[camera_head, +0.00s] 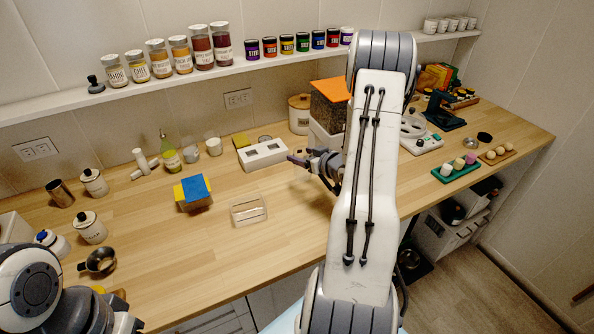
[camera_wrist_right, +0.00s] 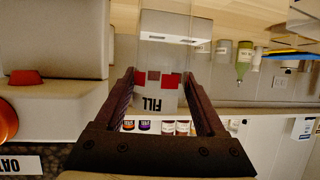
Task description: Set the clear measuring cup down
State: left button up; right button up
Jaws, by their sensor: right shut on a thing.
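The cup is see-through, with red square marks and the word "FILL", which reads upside down in this view. In the head view the cup is faint and hard to make out beside the fingers.
The counter (camera_head: 180,250) has clear room around a clear shallow tray (camera_head: 249,210). A white box with openings (camera_head: 262,154) and an orange-lidded container (camera_head: 331,104) stand behind. Lidded pots line the left.

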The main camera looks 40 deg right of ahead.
aim_at(302, 169)
notch_tip(302, 169, down, 5)
jog(key=shift+r+p, duration=0.2)
jog(key=shift+p, duration=0.25)
jog(key=shift+f, duration=0.15)
jog(key=shift+f, duration=0.2)
jog(key=o, duration=1.4)
jog(key=shift+o, duration=0.2)
jog(key=shift+r, duration=0.25)
jog(key=shift+s, duration=0.4)
jog(key=b+v, duration=0.2)
jog(key=v, duration=0.9)
